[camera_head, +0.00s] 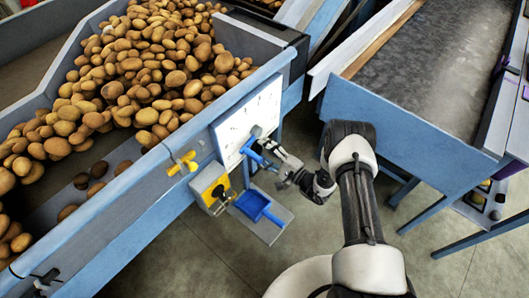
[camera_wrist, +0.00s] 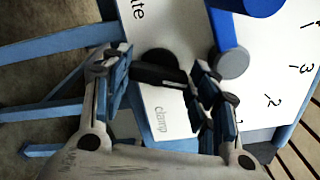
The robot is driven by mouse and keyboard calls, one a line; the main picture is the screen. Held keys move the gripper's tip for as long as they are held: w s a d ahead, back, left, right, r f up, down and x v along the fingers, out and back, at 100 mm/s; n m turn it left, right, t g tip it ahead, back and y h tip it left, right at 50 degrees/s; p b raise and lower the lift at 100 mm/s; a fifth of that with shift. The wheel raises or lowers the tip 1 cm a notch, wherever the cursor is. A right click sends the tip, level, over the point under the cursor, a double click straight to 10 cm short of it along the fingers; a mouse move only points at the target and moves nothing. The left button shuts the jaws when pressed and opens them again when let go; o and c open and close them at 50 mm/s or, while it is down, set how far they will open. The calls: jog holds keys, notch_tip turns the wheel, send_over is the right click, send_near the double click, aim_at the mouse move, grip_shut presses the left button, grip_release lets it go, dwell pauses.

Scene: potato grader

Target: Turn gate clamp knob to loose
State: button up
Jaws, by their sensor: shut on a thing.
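The black gate clamp knob (camera_wrist: 160,62) sits on the white panel (camera_wrist: 165,112) in the wrist view. Its dark bar lies between the two fingers of my gripper (camera_wrist: 163,80), which is shut on it. The word "clamp" is printed on the panel beside the knob. In the head view my gripper (camera_head: 268,152) reaches the lower right of the white panel (camera_head: 258,106), and the knob is hidden by the fingers there. A blue gate lever (camera_wrist: 228,35) with a grey round end is close beside the right finger.
A yellow box (camera_head: 207,183) and a blue scoop (camera_head: 256,203) on a grey shelf (camera_head: 270,229) are below the panel. A yellow handle (camera_head: 182,163) is left of it. Potatoes (camera_head: 140,62) fill the grader's trough. A blue-framed conveyor (camera_head: 410,130) stands to the right.

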jog(key=shift+f+n+b, duration=0.1)
jog(key=shift+n+b, duration=0.35)
jog(key=shift+n, duration=1.75)
jog(key=o, duration=1.1)
jog(key=shift+c, duration=0.2)
jog(key=v, duration=1.2)
